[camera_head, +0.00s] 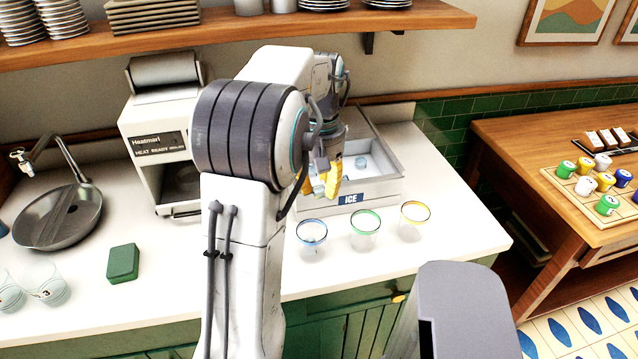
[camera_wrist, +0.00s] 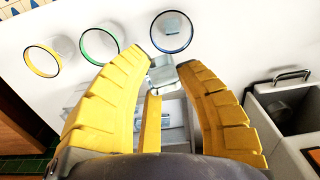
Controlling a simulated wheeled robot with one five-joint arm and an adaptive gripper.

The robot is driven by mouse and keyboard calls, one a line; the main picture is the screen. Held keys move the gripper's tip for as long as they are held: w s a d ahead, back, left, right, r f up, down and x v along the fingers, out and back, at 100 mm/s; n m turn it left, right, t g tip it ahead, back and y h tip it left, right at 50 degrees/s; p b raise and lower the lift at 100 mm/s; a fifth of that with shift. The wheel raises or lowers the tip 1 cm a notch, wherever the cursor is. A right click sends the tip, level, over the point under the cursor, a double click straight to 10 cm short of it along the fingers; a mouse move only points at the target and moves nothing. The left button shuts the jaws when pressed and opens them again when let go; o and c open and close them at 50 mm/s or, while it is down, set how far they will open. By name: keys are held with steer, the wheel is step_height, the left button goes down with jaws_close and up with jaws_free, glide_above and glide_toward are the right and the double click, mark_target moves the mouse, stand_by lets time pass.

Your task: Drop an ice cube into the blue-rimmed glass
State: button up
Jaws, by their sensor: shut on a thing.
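My gripper (camera_head: 328,182) has yellow fingers and hangs near the front left of the ice bin (camera_head: 390,182). In the wrist view its fingertips (camera_wrist: 165,64) are shut on a clear, pale ice cube (camera_wrist: 163,76). The held cube is hard to make out in the head view. The blue-rimmed glass (camera_head: 312,233) stands upright on the counter in front of the bin, left of the other two glasses. In the wrist view the blue-rimmed glass (camera_wrist: 171,32) lies just beyond the fingertips. More ice (camera_head: 361,162) lies in the bin.
A green-rimmed glass (camera_head: 364,231) and a yellow-rimmed glass (camera_head: 414,218) stand to the right in the same row. A white heating machine (camera_head: 160,145) is left of my arm. A green block (camera_head: 123,263) lies on the front left counter. A shelf (camera_head: 400,18) runs above.

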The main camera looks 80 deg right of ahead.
mark_target(321, 184)
step_height(321, 184, down, 6)
steer(key=b, duration=0.5)
stand_by(0.4)
steer(key=o, duration=0.9)
steer(key=shift+r, duration=0.1)
steer(key=shift+r, duration=5.95)
